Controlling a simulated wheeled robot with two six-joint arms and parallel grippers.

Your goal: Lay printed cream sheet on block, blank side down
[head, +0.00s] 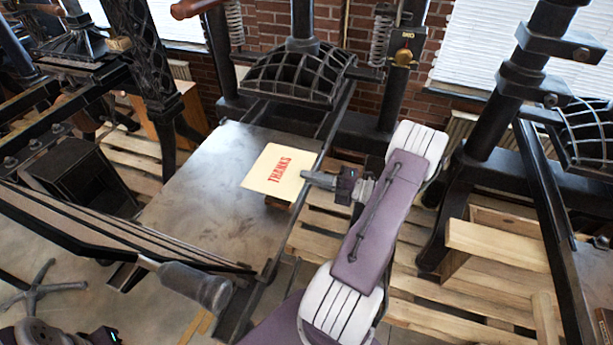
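The cream sheet (268,180) is in the middle of the head view, with the red word THANKS facing up. My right gripper (306,176) is at its right edge and appears shut on it. The sheet looks flat and lies over the metal press bed; I cannot tell how high above it. A small brown edge (278,203) shows under the sheet's lower edge, perhaps the block; the rest is hidden. Part of my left gripper (98,338) shows at the bottom left; its fingers cannot be made out.
The grey metal bed (190,195) is bare left of the sheet. The press's ribbed black platen (295,75) hangs behind it. A crank handle (195,285) sticks out at the bed's near side. Other presses stand left and right, over wooden pallets (440,290).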

